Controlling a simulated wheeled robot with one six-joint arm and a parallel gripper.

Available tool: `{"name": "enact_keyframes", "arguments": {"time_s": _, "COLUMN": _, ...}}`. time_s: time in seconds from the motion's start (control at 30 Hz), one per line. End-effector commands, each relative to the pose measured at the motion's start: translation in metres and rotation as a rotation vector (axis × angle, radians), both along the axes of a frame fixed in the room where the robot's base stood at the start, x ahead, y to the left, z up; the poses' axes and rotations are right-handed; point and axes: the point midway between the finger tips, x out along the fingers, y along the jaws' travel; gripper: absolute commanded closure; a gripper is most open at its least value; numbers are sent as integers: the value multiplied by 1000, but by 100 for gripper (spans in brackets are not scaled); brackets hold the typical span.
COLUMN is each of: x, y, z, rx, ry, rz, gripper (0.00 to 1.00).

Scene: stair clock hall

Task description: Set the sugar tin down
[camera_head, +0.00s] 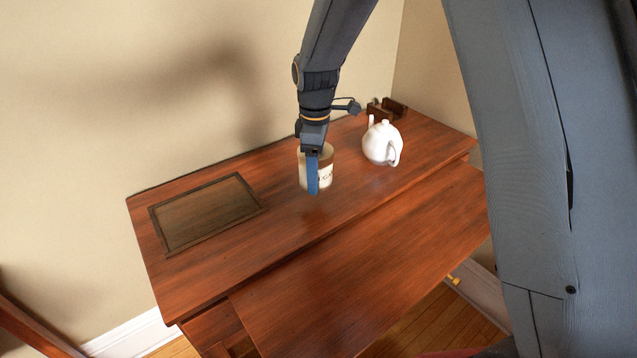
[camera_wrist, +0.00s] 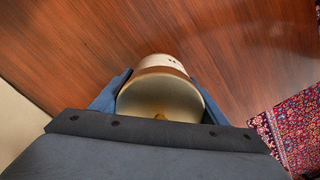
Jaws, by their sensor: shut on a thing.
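The sugar tin (camera_head: 325,172) is a pale, cream-coloured tin with dark lettering on its side, partly hidden by a blue finger. My gripper (camera_head: 313,175) points down and is shut on the tin, with one finger on each side of it. In the wrist view the tin (camera_wrist: 160,87) sits between the two blue fingers of my gripper (camera_wrist: 158,92), its round golden-tan end facing the camera. The tin looks upright, over the middle of the reddish wooden desk (camera_head: 250,240). I cannot tell whether its base touches the wood.
A white teapot (camera_head: 381,143) stands to the right of the tin. A dark wooden holder (camera_head: 387,109) is at the back right corner. Bare wood lies between tray and tin. A patterned rug (camera_wrist: 292,130) shows in the wrist view.

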Motion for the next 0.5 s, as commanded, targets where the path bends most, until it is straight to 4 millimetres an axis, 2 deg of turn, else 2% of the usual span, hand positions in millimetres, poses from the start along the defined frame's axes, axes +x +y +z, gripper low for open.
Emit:
{"name": "enact_keyframes", "arguments": {"time_s": 0.1, "x": 0, "y": 0, "z": -15, "rx": 0, "ry": 0, "rz": 0, "gripper": 69}}
{"name": "enact_keyframes", "arguments": {"time_s": 0.37, "x": 0, "y": 0, "z": -34, "rx": -1, "ry": 1, "rz": 0, "gripper": 69}}
{"name": "enact_keyframes", "arguments": {"time_s": 0.5, "x": -1, "y": 0, "z": -54, "rx": -1, "ry": 2, "rz": 0, "gripper": 69}}
